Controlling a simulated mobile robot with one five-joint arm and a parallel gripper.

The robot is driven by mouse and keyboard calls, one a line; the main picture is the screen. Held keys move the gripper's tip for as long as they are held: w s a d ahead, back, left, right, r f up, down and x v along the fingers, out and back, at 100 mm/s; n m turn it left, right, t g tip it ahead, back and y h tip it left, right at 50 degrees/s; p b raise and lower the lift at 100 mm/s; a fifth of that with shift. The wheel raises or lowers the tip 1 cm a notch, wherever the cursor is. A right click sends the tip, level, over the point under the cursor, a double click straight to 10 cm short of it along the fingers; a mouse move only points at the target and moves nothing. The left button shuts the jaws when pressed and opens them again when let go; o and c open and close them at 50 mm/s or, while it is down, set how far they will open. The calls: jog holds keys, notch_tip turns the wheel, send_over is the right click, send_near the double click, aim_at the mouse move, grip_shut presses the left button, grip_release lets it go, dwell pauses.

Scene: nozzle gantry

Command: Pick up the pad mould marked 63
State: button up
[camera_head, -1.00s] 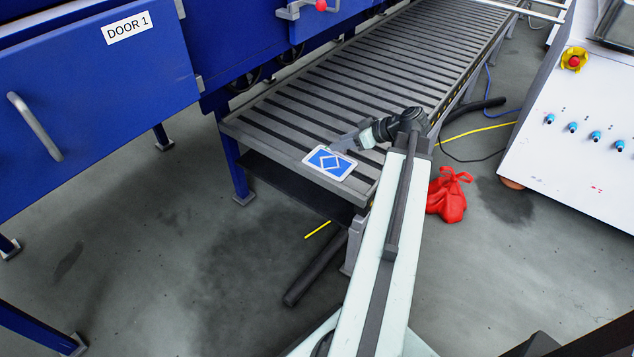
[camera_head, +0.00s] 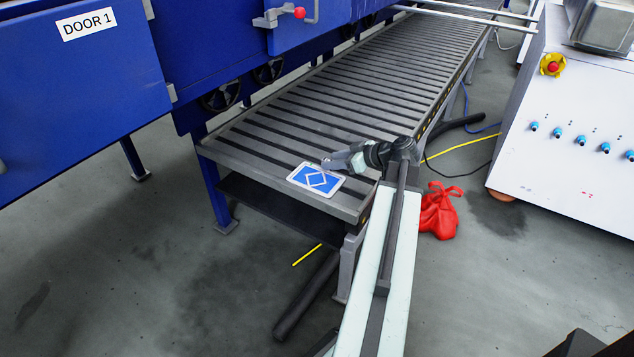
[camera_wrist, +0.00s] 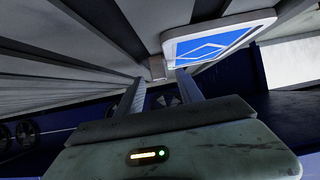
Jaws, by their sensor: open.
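No number 63 is legible in either view, so I cannot say which thing is the mould marked 63. A flat blue plate with a white rim and a white diamond mark (camera_head: 317,180) lies on the near end of the slatted table (camera_head: 262,160). The plate also shows at the top of the wrist view (camera_wrist: 215,42). My gripper (camera_head: 328,164) is open at the plate's far right edge, with its fingers (camera_wrist: 160,88) reaching toward it in the wrist view. A small pale block (camera_wrist: 158,67) shows by the plate, just beyond the fingertips. I cannot tell whether anything touches.
A blue cabinet marked DOOR 1 (camera_head: 90,85) stands at the left. A white control panel (camera_head: 570,165) with blue knobs stands at the right. A red bag (camera_head: 439,212) lies on the floor beside the table. The slats beyond my gripper are clear.

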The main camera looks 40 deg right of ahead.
jog(key=shift+x, duration=0.8)
jog(key=shift+s, duration=0.1)
grip_shut()
dwell(0.6)
